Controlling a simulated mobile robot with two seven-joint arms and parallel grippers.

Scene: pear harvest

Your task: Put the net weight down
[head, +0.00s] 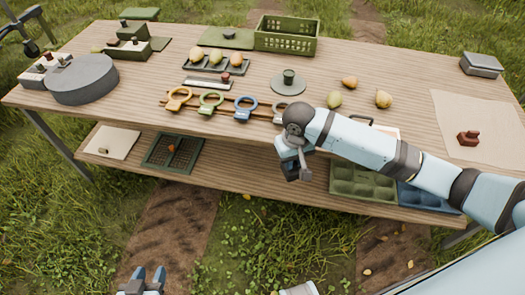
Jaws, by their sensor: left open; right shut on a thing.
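A reddish-brown weight with a knob (469,138) stands upright on a pale sheet or net (480,108) at the right end of the table. My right gripper (292,172) hangs in front of the table's front edge, well left of that weight. It is shut on a small dark thing, mostly hidden by the fingers and wrist; I cannot tell for sure what it is. My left gripper (141,280) is open and empty, low at the bottom edge of the view, apart from the table.
The wooden table (140,105) holds a round grey drum (84,80), a green crate (287,35), colored rings (211,102) and several pears. A grey box (481,64) stands at the right back. My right forearm crosses the table's front right.

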